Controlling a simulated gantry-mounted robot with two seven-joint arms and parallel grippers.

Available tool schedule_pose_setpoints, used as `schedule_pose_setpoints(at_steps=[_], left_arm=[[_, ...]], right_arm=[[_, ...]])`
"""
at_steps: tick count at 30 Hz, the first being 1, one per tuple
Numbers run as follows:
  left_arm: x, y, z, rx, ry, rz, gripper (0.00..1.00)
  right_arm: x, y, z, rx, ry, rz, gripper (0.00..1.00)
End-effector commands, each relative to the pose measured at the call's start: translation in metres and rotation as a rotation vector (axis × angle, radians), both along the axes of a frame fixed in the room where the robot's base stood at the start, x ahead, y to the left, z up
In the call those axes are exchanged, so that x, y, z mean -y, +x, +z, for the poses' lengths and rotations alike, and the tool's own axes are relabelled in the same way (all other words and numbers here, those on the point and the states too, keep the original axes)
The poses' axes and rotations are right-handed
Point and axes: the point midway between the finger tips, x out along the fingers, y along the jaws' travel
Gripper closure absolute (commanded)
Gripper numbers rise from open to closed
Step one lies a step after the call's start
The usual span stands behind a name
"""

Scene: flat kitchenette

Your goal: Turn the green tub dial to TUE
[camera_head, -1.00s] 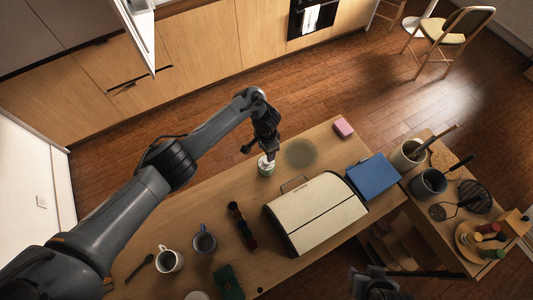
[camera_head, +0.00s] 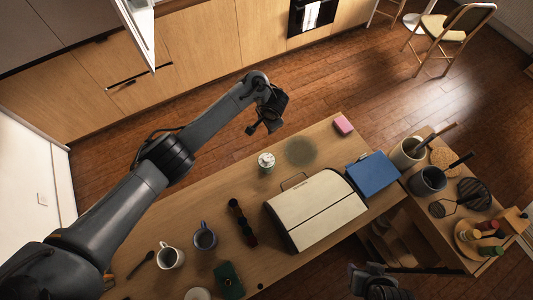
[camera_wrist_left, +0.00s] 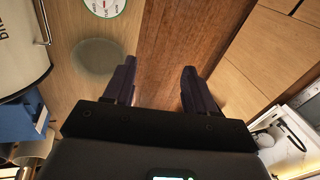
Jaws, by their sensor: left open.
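The small tub (camera_head: 266,163) stands on the wooden table near its far edge, with a pale round top. In the left wrist view its white dial face (camera_wrist_left: 104,4) shows at the top edge, partly cut off, with green and red markings too small to read surely. My left gripper (camera_head: 261,128) is open and empty, up and away from the tub, beyond the table edge in the head view. Its two fingers (camera_wrist_left: 158,72) are apart with floor between them in the wrist view. My right gripper (camera_head: 375,285) is partly seen at the bottom edge; its jaws cannot be made out.
A cream bread bin (camera_head: 316,212) stands right of the tub, beside a blue box (camera_head: 372,176). A pink block (camera_head: 343,124) lies near the far corner. A dark round patch (camera_head: 300,152) on the table is clear.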

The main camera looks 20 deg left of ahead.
Motion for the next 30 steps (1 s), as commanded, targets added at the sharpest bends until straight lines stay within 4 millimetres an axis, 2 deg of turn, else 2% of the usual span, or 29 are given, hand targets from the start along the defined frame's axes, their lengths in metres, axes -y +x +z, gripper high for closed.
schedule_pose_setpoints(at_steps=[1,4,7,10,15,19,24,30], left_arm=[[0.007,0.019,0.02,0.081,0.009,0.051,0.44],[0.015,0.042,0.051,0.203,0.011,0.221,0.44],[0.018,0.041,0.067,0.242,-0.033,0.444,0.44],[0.013,0.023,0.066,0.198,-0.105,0.687,0.44],[0.01,-0.025,0.026,0.027,-0.265,1.036,0.44],[0.015,-0.049,-0.011,-0.054,-0.315,1.107,0.44],[0.019,-0.064,-0.038,-0.094,-0.302,1.11,0.44],[0.019,-0.066,-0.063,-0.098,-0.297,1.108,0.44]], right_arm=[[0.0,0.0,-0.002,0.0,0.0,0.0,0.57],[0.0,0.0,-0.008,0.0,0.0,0.0,0.57],[0.0,0.0,-0.017,0.001,-0.001,0.001,0.57],[0.001,0.0,-0.027,0.0,-0.003,0.002,0.57],[0.001,0.0,-0.044,0.0,-0.007,0.004,0.57],[0.002,0.0,-0.051,-0.001,-0.008,0.006,0.57],[0.002,0.0,-0.052,-0.001,-0.009,0.005,0.57],[0.002,0.0,-0.048,-0.001,-0.008,0.006,0.57]])
